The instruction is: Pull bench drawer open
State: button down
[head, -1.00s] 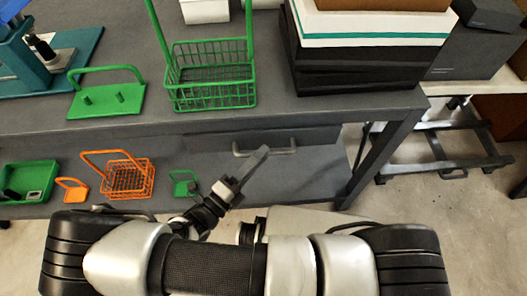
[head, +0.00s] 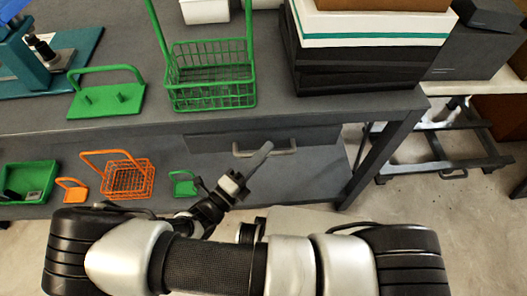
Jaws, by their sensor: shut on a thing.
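The bench drawer (head: 215,144) is a dark grey front under the bench top. The fingers hide a short piece of the handle. The drawer front stands a little below the bench top's front edge; how far it is out is hard to tell from above.
An orange basket (head: 128,181) and a green tray (head: 28,182) lie on the lower shelf. A bench leg (head: 375,165) stands right of the drawer.

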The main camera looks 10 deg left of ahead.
jog(key=s+d, duration=0.2)
jog(key=s, duration=0.9)
jog(key=s+d, duration=0.3)
jog(key=s, duration=0.9)
jog(key=shift+s+d, duration=0.25)
jog(key=c, duration=1.8)
grip_release()
jog(key=v, duration=0.7)
jog(key=shift+s+a, duration=0.1)
jog(key=shift+s, duration=0.1)
